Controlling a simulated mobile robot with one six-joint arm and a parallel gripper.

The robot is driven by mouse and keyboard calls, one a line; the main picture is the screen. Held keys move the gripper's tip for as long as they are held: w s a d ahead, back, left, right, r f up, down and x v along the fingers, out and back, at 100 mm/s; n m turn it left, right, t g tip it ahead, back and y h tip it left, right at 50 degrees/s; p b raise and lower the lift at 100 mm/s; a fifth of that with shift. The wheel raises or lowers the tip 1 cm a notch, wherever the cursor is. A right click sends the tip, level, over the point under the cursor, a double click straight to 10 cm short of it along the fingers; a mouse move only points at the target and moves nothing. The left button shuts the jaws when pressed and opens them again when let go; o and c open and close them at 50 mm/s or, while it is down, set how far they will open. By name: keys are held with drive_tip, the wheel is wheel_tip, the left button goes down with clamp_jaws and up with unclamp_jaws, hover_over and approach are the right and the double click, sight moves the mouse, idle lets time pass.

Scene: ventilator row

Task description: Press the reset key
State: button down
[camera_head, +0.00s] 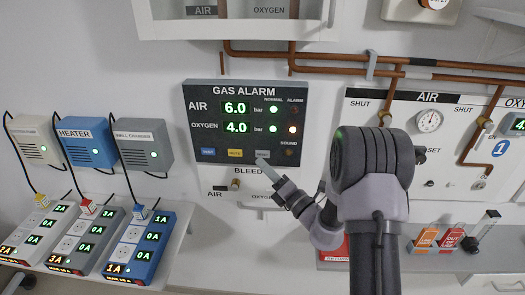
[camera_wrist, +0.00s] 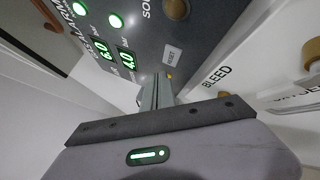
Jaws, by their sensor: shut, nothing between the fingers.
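The dark gas alarm panel (camera_head: 205,115) is on the wall, with a row of keys along its bottom edge. The grey reset key (camera_head: 262,154) is at the right end of the row; in the wrist view its pale face (camera_wrist: 172,55) reads RESET. My gripper (camera_head: 263,165) is shut and empty. Its tips are just below the reset key in the head view, and in the wrist view (camera_wrist: 157,82) they end close to the key. I cannot tell whether they touch it.
A blue key (camera_head: 208,152) and a yellow key (camera_head: 235,153) are left of the reset key. The bleed panel (camera_head: 215,188) is below. Copper pipes (camera_head: 330,70) run at upper right.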

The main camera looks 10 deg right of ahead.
drive_tip(key=shift+w+d, duration=0.2)
drive_tip(key=shift+w, duration=0.3)
idle(1.7)
drive_tip(key=shift+w+d+p, duration=0.1)
drive_tip(key=shift+w+p, duration=0.3)
drive_tip(key=shift+w+d, duration=0.1)
drive_tip(key=shift+w, duration=0.2)
idle(0.4)
drive_tip(key=shift+s+a, duration=0.25)
drive_tip(key=shift+s, duration=0.45)
drive_tip(key=s, duration=0.1)
drive_tip(key=s+a+b, duration=0.1)
drive_tip(key=s, duration=0.2)
drive_tip(key=shift+s+a+b, duration=0.25)
drive_tip(key=shift+s+b, duration=0.05)
drive_tip(key=shift+s, duration=0.1)
